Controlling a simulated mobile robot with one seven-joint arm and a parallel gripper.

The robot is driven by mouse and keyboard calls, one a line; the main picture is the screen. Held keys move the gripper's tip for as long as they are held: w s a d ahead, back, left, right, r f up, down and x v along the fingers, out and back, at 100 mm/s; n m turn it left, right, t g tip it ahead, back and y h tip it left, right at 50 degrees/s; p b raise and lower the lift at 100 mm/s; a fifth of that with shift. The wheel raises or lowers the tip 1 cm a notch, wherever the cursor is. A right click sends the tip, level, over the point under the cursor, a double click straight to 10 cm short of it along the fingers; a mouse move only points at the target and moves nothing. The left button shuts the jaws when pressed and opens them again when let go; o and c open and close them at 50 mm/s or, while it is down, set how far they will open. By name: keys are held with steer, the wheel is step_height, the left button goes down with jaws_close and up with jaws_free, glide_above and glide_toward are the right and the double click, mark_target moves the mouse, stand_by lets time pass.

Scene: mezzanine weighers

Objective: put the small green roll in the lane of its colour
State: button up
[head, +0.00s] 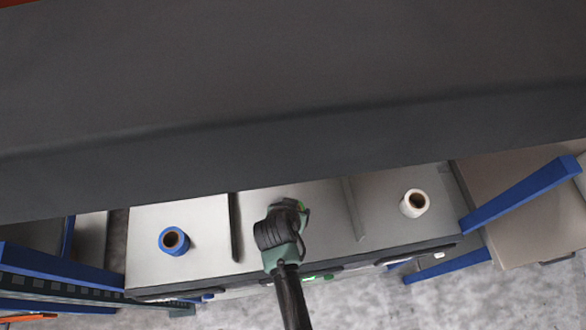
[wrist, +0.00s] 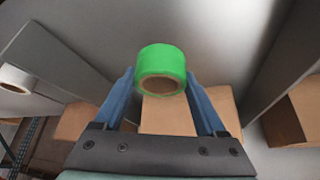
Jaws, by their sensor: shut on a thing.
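The small green roll (wrist: 161,61) is in the wrist view, between the tips of the two blue fingers of my gripper (wrist: 160,80). My gripper is shut on it. In the head view my gripper (head: 283,212) is over the middle lane (head: 325,200), between two dividers, and my wrist hides most of the roll. The left lane (head: 205,213) holds a blue roll (head: 174,241). The right lane (head: 385,185) holds a white roll (head: 414,203). I cannot tell whether the green roll touches the lane surface.
A thin dark divider (head: 235,228) stands left of my gripper and a grey one (head: 353,209) right of it. A large dark panel (head: 300,110) spans the upper head view. Blue rails (head: 522,193) stand at the right. Cardboard boxes (wrist: 172,115) show in the wrist view.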

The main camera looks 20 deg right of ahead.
steer(key=shift+f, duration=2.1)
steer(key=shift+f+b, duration=0.25)
steer(key=shift+b, duration=0.05)
steer(key=o, duration=1.3)
steer(key=shift+r, duration=0.1)
steer(key=shift+r+p, duration=0.25)
steer(key=shift+p, duration=0.1)
steer(key=v, duration=1.1)
steer(key=shift+s+a+r, duration=0.15)
steer(key=shift+r, duration=0.2)
